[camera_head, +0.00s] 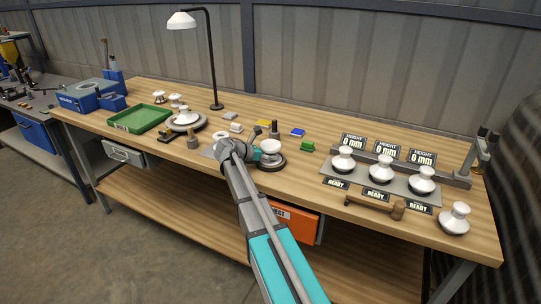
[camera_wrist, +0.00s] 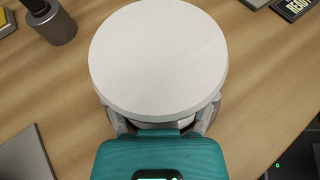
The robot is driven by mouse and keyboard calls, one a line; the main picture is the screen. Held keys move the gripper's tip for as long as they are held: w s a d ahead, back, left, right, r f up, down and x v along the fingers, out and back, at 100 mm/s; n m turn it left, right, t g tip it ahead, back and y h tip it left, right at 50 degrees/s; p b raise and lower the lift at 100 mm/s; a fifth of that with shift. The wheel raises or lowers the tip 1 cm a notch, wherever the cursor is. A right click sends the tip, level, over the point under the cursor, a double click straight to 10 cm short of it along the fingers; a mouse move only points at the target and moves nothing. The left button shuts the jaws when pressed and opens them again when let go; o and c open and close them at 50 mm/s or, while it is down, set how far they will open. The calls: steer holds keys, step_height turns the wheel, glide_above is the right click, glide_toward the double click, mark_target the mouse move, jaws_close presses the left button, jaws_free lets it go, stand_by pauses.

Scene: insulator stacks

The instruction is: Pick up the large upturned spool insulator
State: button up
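The large upturned spool insulator (camera_head: 270,146) stands on a dark round base on the bench, with its broad white disc facing up. In the wrist view its disc (camera_wrist: 158,55) fills the upper middle. My gripper (camera_head: 250,152) is at its left side in the head view. In the wrist view the grey fingers of my gripper (camera_wrist: 160,122) reach in on both sides under the disc's near edge. The fingertips are hidden beneath the disc, so I cannot tell whether they touch or grip the insulator.
A dark cylinder (camera_wrist: 57,22) stands near the insulator. Three insulators stand on a grey plate (camera_head: 350,187) at the right, with a wooden mallet (camera_head: 397,209) in front. A green tray (camera_head: 138,118) and lamp (camera_head: 213,70) are at the left and back. Loose blocks lie behind.

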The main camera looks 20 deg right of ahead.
jaws_close()
steer(key=shift+r, duration=0.15)
steer(key=shift+r+p, duration=1.2)
steer(key=shift+p, duration=0.15)
steer(key=s+a+r+p, duration=0.1)
steer(key=s+r+p, duration=0.9)
steer(key=s, duration=0.4)
steer(key=shift+r, duration=0.2)
